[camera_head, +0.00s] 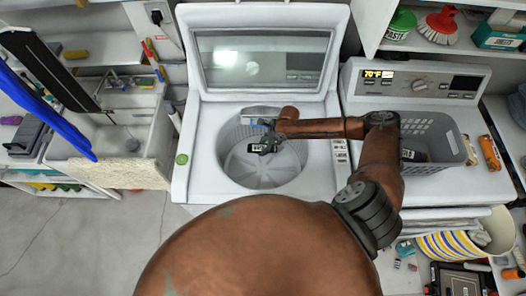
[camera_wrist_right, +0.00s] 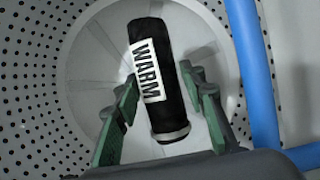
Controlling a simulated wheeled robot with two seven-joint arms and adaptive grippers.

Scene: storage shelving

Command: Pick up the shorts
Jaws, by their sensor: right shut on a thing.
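My right gripper (camera_head: 264,146) reaches into the open tub of the top-load washer (camera_head: 185,178). In the right wrist view its green fingers (camera_wrist_right: 160,105) are shut on a black roll (camera_wrist_right: 172,70) with a white label reading WARM. The roll stands tilted between the fingers, inside the perforated drum (camera_wrist_right: 35,80). In the head view the roll is small and mostly hidden by the gripper. I cannot tell whether this roll is the shorts, and no other shorts can be made out. My left gripper is not in view.
The washer's lid (camera_head: 255,62) stands open behind the tub. A grey perforated basket (camera_head: 447,136) with a dark item (camera_head: 412,155) sits on the machine to the right. A sink (camera_head: 130,110) is at the left.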

